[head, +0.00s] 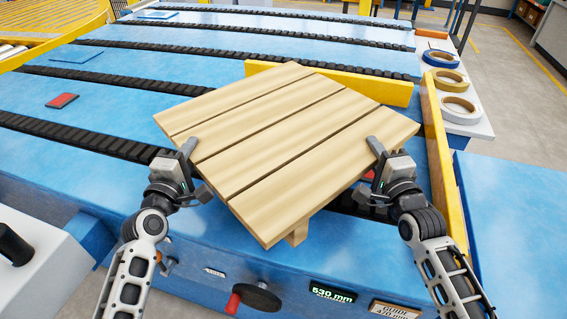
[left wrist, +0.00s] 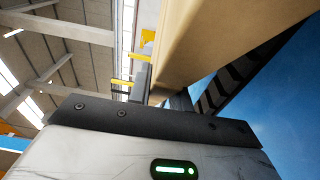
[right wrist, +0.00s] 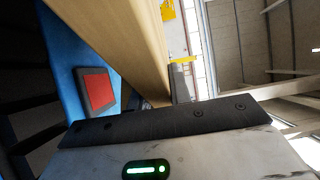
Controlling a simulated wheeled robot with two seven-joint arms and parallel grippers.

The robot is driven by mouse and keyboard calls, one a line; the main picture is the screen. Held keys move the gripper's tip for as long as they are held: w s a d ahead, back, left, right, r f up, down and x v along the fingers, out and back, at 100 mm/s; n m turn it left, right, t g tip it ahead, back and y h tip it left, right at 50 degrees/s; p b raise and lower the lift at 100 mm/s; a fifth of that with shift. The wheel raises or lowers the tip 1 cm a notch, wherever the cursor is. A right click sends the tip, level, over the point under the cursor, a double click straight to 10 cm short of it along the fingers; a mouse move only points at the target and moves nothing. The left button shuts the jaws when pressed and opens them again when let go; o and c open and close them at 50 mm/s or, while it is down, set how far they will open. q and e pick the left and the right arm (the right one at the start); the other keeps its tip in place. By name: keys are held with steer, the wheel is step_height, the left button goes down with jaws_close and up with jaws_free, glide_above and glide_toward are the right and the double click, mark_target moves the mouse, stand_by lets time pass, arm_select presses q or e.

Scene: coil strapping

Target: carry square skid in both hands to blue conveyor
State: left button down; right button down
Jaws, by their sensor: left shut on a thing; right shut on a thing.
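The square skid (head: 285,150), made of pale wooden planks, is held over the near right part of the blue conveyor (head: 130,80) in the head view. It is turned at an angle to the conveyor. My left gripper (head: 190,160) is shut on its left edge and my right gripper (head: 385,155) is shut on its right edge. The skid's wood fills the upper part of the left wrist view (left wrist: 215,40) and of the right wrist view (right wrist: 110,35). A block under the skid shows at its near corner. I cannot tell whether its underside touches the conveyor.
Yellow guides stand behind the skid (head: 390,88) and to its right (head: 438,150). Black roller strips (head: 110,82) cross the conveyor. A red pad (head: 62,100) lies at left. Tape rolls (head: 460,108) sit on a white bench at right. A red-handled crank (head: 250,297) is on the front.

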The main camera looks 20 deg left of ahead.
arm_select(q)
steer(key=shift+a+r, duration=0.15)
steer(key=shift+r, duration=0.05)
arm_select(e)
steer(key=shift+w+r, duration=0.15)
steer(key=shift+r, duration=0.2)
